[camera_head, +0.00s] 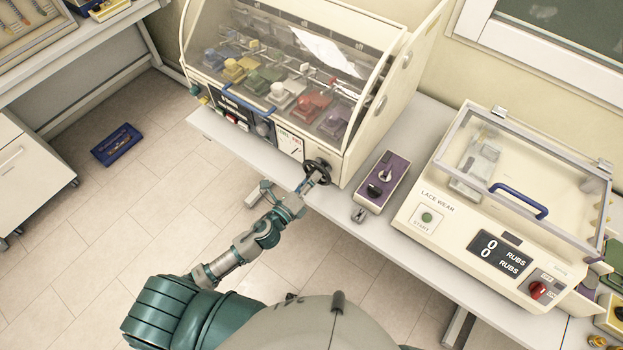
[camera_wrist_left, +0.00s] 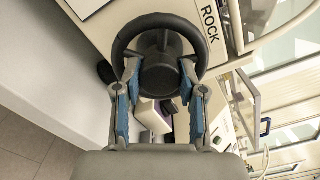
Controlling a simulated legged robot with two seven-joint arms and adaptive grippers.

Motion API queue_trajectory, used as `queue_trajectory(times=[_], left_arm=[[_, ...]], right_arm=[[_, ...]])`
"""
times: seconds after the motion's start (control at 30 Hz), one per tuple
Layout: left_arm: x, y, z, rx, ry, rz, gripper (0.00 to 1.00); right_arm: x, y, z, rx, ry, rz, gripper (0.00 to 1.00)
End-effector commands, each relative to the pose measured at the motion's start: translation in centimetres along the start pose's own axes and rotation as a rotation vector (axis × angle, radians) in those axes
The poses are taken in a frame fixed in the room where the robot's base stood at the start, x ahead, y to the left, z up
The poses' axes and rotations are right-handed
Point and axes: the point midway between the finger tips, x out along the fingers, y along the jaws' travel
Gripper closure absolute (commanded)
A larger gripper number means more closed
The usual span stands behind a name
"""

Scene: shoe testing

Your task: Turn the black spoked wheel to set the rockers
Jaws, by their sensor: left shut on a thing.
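The black spoked wheel (camera_head: 319,168) sits on the lower right front of the cream testing machine. It fills the upper middle of the left wrist view (camera_wrist_left: 118,42), beside the printed word "ROCK". My left gripper (camera_head: 311,183) reaches it from below left. In the left wrist view its blue-padded fingers (camera_wrist_left: 159,88) are shut on the wheel's hub area, one on each side. Behind the clear cover of the machine, several coloured rockers (camera_head: 312,104) stand in a row. My right gripper is in neither view.
A purple-topped control box (camera_head: 383,181) stands on the bench just right of the wheel, with a small grey object (camera_head: 359,214) near it. The "LACE WEAR" machine (camera_head: 440,215) stands further right. A blue tray (camera_head: 117,145) lies on the floor at left.

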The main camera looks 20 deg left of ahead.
Motion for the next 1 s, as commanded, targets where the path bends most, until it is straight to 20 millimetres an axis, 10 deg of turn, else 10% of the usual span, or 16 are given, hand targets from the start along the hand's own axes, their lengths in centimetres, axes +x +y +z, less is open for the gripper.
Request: queue_trajectory(times=[1.0], left_arm=[[0.0,0.2,0.0,-0.915,-0.004,0.006,0.94]], right_arm=[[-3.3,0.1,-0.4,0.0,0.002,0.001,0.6]])
